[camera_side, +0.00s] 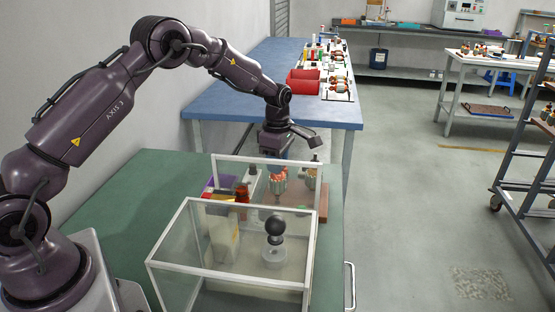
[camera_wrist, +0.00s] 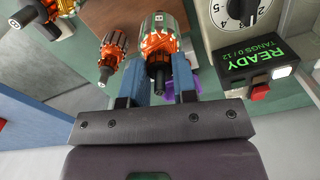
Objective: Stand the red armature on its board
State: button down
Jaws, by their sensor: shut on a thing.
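My gripper (camera_side: 278,163) is over the green table, pointing down, behind the clear enclosure. Its blue fingers are shut on the red armature (camera_side: 278,183), which has orange-red windings and a silvery core. In the wrist view my gripper (camera_wrist: 161,84) has a finger on each side of the red armature (camera_wrist: 158,48), and its dark shaft end points toward the camera. The brown board (camera_side: 308,213) is low behind the enclosure; it also shows in the wrist view (camera_wrist: 120,12). Whether the armature touches the board cannot be told.
Another armature (camera_wrist: 113,50) is just left of the held one, and a further one (camera_wrist: 40,14) is at the upper left. A box with a READY display (camera_wrist: 258,57) and a dial (camera_wrist: 238,12) are at right. The white-framed clear enclosure (camera_side: 180,238) stands in front.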

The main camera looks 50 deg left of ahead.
jog(key=shift+f, duration=1.35)
jog(key=c, duration=0.8)
grip_release()
jog(key=shift+r, duration=0.1)
jog(key=shift+r, duration=2.1)
